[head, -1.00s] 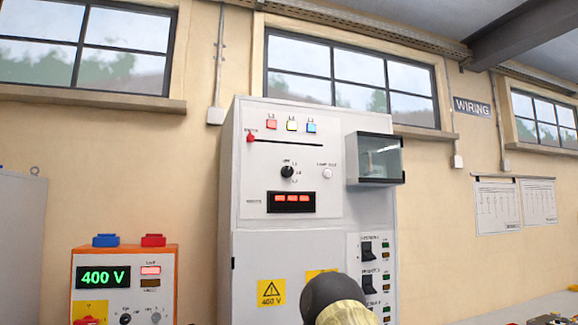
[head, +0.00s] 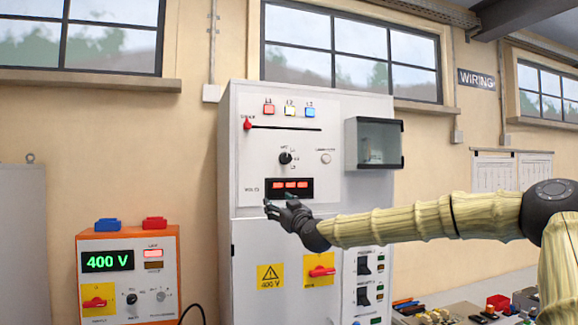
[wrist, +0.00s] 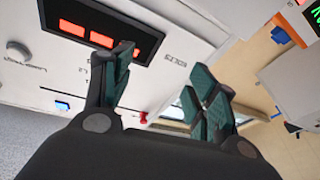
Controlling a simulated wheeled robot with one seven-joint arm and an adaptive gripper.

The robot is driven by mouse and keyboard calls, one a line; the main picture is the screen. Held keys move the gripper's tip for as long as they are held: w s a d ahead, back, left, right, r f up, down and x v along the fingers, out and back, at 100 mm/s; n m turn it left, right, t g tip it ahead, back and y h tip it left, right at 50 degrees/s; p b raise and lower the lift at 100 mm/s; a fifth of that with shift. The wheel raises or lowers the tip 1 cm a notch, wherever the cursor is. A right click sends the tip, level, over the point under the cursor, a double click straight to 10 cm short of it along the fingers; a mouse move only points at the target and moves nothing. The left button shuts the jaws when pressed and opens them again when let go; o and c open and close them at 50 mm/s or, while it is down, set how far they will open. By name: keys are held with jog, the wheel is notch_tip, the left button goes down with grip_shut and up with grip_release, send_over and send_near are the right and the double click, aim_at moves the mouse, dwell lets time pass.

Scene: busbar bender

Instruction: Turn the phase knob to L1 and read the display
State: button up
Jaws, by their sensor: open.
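The black phase knob (head: 285,158) is on the upper panel of the grey cabinet, with small position labels around it. Its setting is too small to tell. The display (head: 290,188) sits below it and shows three red lit blocks; I cannot read digits. In the wrist view the display (wrist: 95,30) is at the upper left, turned over. My gripper (head: 274,206) is in front of the cabinet, just below the display. Its fingers (wrist: 160,75) are spread apart and empty. The knob is not visible in the wrist view, likely behind a finger.
A glass-fronted box (head: 374,143) juts out at right. A red rotary switch (head: 321,271) is below. An orange supply (head: 128,275) reading 400 V stands left.

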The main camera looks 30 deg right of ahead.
jog(key=t+h+p, duration=0.1)
jog(key=h, duration=0.1)
send_near(288, 159)
jog(key=shift+m, duration=0.4)
jog(key=shift+p+x, duration=2.45)
jog(key=shift+x, duration=0.85)
jog(key=shift+p+x, duration=0.6)
jog(key=shift+x, duration=0.55)
jog(key=shift+c, duration=0.2)
jog(key=c, duration=1)
